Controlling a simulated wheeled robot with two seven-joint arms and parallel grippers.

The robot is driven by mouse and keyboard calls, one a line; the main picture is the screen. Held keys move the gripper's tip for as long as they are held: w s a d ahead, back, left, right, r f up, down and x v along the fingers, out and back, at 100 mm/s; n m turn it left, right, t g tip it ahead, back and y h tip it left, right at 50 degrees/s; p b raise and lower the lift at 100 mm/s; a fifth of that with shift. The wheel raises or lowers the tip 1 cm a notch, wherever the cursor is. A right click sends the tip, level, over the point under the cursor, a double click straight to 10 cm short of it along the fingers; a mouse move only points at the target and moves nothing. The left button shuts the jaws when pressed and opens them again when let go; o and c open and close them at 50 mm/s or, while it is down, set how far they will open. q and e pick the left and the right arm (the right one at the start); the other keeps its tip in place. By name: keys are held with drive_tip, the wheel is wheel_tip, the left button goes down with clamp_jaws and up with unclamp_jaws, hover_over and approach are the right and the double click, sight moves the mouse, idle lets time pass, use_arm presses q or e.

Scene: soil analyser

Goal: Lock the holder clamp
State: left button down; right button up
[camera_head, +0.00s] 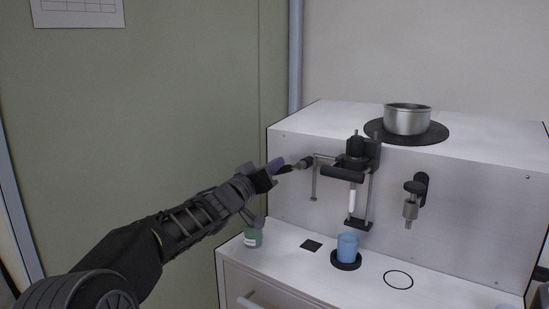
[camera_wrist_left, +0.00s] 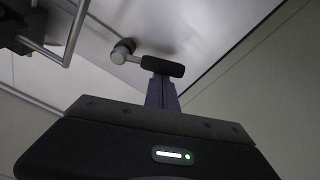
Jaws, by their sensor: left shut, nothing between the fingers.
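The holder (camera_head: 349,172) is a black bracket on the front of the white analyser, with a white probe hanging in it. At its left a clamp lever with a black grip and metal stem (camera_head: 306,162) sticks out from the analyser face. The left wrist view shows the black grip (camera_wrist_left: 163,66) close up. My left gripper (camera_head: 282,168) is shut and empty, with its purple fingers (camera_wrist_left: 162,92) at the grip. I cannot tell whether they touch it. My right gripper is out of view.
A blue cup (camera_head: 347,247) stands on a black disc below the holder. A metal pot (camera_head: 407,119) sits on top of the analyser. A metal nozzle (camera_head: 411,205) is to the right.

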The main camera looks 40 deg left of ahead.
use_arm(q)
drive_tip(key=d+f+n+g+y+p, duration=0.1)
drive_tip(key=d+f+n+p, duration=0.3)
drive_tip(key=n, duration=1)
drive_tip(key=shift+d+f+n+g+p, duration=0.3)
drive_tip(key=shift+d+f, duration=0.05)
drive_tip(key=shift+f, duration=0.45)
drive_tip(key=shift+w, duration=0.1)
